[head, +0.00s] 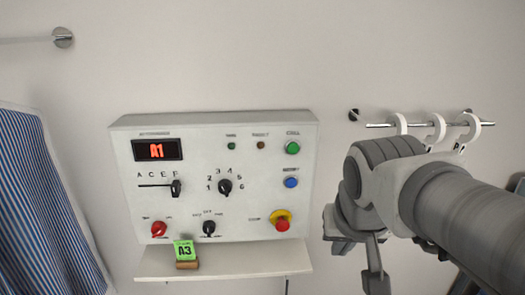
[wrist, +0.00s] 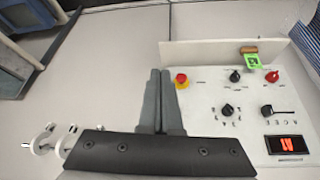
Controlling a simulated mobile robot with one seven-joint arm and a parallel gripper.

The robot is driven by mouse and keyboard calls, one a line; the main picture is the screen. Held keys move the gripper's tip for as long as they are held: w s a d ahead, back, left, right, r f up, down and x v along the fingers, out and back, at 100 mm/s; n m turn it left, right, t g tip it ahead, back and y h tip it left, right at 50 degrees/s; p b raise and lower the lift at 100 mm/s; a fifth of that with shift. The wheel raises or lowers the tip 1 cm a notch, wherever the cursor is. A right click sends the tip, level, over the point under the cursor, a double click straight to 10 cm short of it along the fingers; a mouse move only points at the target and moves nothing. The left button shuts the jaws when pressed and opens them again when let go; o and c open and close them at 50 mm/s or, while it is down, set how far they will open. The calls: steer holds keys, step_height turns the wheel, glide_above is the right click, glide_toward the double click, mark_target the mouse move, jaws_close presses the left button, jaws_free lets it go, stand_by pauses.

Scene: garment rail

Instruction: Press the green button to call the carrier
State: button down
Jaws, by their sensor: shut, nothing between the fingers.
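The green button (head: 293,147) is at the upper right of the white control panel (head: 255,205) in the head view. The panel also shows in the wrist view (wrist: 215,95), upside down, where the green button is hidden behind my fingers and gripper body. My gripper (head: 376,285) is to the right of the panel and lower than the button, apart from it in the picture. In the wrist view my gripper (wrist: 160,73) has its two grey fingers together, with nothing between them.
A blue button (head: 291,182) and a red stop knob (head: 282,225) sit below the green one. The display (head: 157,149) reads A1. A green A3 card (head: 184,250) stands on the shelf (head: 235,262). White hooks (head: 438,127) hang on a rail at right; striped cloth (head: 40,200) hangs left.

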steer(key=w+r+m+t+b, duration=0.1)
steer(key=w+m+b, duration=0.1)
steer(key=w, duration=0.9)
steer(key=w+a+r+m+t+b, duration=0.1)
steer(key=w+m, duration=0.3)
steer(key=w, duration=0.6)
steer(key=shift+w+r+t+b, duration=0.4)
steer(key=shift+t+b, duration=0.3)
steer(key=shift+b, duration=0.2)
